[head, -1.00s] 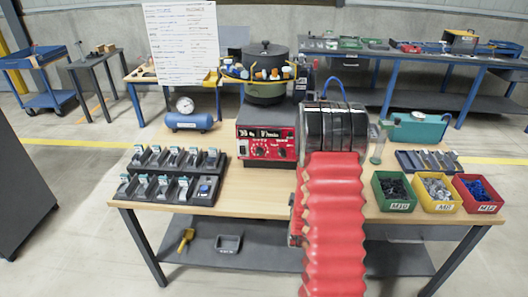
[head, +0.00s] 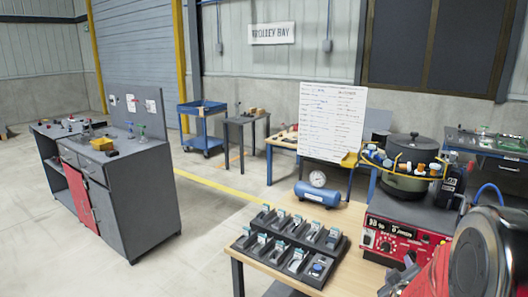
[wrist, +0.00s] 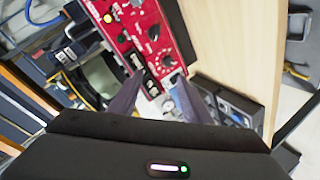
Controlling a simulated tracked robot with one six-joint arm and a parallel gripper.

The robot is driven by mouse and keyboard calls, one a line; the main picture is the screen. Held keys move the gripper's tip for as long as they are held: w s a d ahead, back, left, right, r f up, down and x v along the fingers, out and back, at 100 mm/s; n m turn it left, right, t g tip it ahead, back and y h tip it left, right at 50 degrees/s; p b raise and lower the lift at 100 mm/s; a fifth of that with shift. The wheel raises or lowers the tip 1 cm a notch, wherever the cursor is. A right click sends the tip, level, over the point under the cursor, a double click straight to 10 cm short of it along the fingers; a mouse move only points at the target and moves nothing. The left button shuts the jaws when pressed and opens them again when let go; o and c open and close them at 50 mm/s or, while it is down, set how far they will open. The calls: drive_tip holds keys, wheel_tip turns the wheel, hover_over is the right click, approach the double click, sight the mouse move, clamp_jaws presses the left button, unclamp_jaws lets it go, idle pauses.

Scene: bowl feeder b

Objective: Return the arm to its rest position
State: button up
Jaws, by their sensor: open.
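My gripper (wrist: 155,92) is open in the wrist view. Its two grey fingers stand apart with nothing visible held between them. The red control unit (wrist: 150,35) and the wooden bench top (wrist: 225,40) lie beyond the fingers. In the head view, part of my gripper (head: 400,279) shows at the bottom edge, right of the black parts tray and in front of the red control unit (head: 395,235). My red-sleeved arm and its shiny drum fill the lower right corner and hide part of the bench.
The black tray (head: 291,240) of several small fixtures sits on the bench, near a blue air tank (head: 317,194). A pot-like bowl (head: 411,163) tops the control unit. A grey cabinet (head: 110,180) stands left. Open floor (head: 205,235) lies between cabinet and bench.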

drive_tip(key=s+a+r+m+g+y, duration=0.1)
drive_tip(key=s+a+r+y, duration=0.1)
drive_tip(key=s+a+r, duration=0.35)
drive_tip(key=s+a+r+m+g+y, duration=0.1)
drive_tip(key=s+a+r+g+y, duration=0.1)
drive_tip(key=a, duration=0.7)
drive_tip(key=s+a+r+m+g+y, duration=0.1)
drive_tip(key=s+a, duration=0.4)
drive_tip(key=s, duration=0.5)
drive_tip(key=s+a+r+m+g+y, duration=0.1)
drive_tip(key=s+a, duration=0.4)
drive_tip(key=s, duration=0.5)
wheel_tip(320, 180, up, 2)
drive_tip(key=shift+s+m+g, duration=0.3)
drive_tip(key=shift+m+g, duration=0.4)
drive_tip(key=shift+g, duration=0.2)
